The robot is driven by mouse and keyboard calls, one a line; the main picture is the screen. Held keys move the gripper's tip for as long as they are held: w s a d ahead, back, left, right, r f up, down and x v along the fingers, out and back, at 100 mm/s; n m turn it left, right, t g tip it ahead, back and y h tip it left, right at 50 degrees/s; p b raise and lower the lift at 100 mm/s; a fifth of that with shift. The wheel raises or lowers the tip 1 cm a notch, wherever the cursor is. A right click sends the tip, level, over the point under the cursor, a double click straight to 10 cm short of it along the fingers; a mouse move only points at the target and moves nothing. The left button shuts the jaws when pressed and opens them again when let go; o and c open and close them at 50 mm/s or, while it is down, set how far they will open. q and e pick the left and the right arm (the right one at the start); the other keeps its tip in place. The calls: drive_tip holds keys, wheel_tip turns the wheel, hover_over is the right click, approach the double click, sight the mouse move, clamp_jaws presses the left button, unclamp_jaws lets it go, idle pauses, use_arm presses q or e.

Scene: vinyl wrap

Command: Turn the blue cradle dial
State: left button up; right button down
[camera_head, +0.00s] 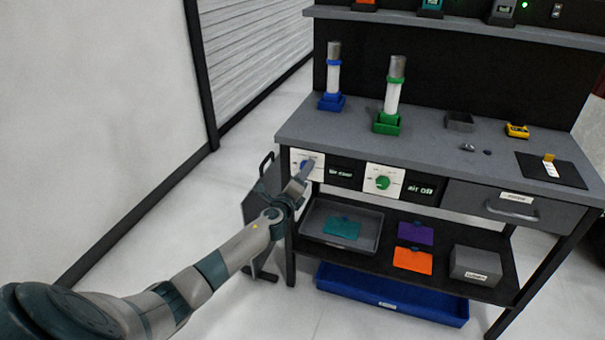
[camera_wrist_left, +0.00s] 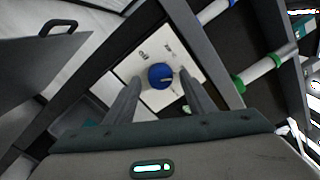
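The blue dial (camera_wrist_left: 160,76) is a round knob on a white plate (camera_wrist_left: 190,65) at the left end of the bench front. It shows only partly in the head view, behind my gripper. My left gripper (camera_wrist_left: 159,80) is open and empty, with one finger to each side of the dial in the wrist view. I cannot tell whether the fingers touch it. In the head view my left arm reaches in from the lower left to this dial. A blue cradle (camera_head: 331,102) holding an upright white and grey cylinder stands on the bench above. My right gripper is out of view.
A green dial (camera_head: 383,183) is to the right, below a green cradle (camera_head: 387,124) with another cylinder. A drawer (camera_head: 480,206) is farther right. The lower shelf holds a grey tray (camera_head: 317,233) and coloured pieces. A dark panel with a handle (camera_head: 262,190) stands left of the bench.

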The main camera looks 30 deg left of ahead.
use_arm(q)
drive_tip(key=shift+s, duration=0.1)
idle(0.3)
drive_tip(key=v, duration=1.7)
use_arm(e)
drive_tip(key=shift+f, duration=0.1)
use_arm(q)
drive_tip(key=shift+d, duration=0.1)
